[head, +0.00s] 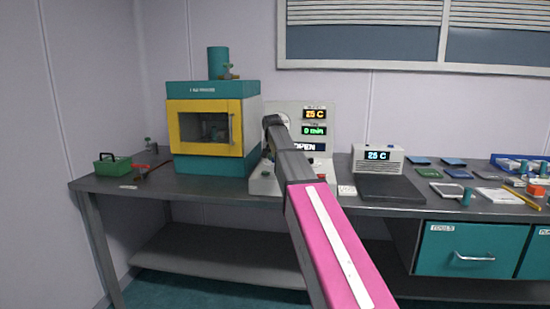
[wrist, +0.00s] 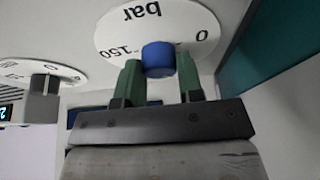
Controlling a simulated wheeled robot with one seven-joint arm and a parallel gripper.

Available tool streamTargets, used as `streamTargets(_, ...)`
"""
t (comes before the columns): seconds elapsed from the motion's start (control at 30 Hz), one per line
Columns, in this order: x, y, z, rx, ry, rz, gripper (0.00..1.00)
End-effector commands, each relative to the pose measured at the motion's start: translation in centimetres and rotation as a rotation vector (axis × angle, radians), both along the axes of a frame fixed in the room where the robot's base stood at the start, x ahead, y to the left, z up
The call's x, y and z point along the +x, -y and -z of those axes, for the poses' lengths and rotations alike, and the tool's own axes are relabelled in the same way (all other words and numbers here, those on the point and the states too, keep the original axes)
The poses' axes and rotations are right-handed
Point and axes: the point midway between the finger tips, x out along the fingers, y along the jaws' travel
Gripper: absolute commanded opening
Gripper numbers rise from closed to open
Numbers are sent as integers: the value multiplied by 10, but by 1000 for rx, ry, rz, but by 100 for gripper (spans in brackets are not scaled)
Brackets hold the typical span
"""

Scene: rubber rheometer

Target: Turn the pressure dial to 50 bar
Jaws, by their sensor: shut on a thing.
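The pressure dial (wrist: 115,35) is a white disc in the wrist view. It is marked "bar", "0" and "150", with the lettering upside down. A blue knob (wrist: 158,62) stands out from its middle. My gripper (wrist: 160,72) has its green fingers on either side of this knob and is shut on it. No pointer shows, so I cannot tell the setting. In the head view the dial (head: 286,118) is mostly hidden behind my arm, on the upper left of the grey panel of the rheometer (head: 325,171).
A second white dial (wrist: 20,68) shows at left in the wrist view. The panel displays (head: 315,114) read 25 C and 0 min. A yellow-framed oven (head: 205,108) stands close on the left. A small unit (head: 390,167) reading 25 C is on the right.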

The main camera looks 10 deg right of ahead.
Motion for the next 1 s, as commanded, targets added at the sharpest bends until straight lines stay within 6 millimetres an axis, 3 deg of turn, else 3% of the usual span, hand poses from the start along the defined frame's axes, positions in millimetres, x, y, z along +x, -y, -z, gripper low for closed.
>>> streamTargets(0.33,-1,0,0,-1,-2,2,11)
streamTargets(0.37,-1,0,0,-1,-2,2,41)
streamTargets(0.4,-1,0,0,-1,-2,2,54)
streamTargets(0.43,-1,0,0,-1,-2,2,59)
streamTargets(0.77,-1,0,-3,-1,-1,0,59)
streamTargets(1.0,-13,-5,-32,0,1,0,59)
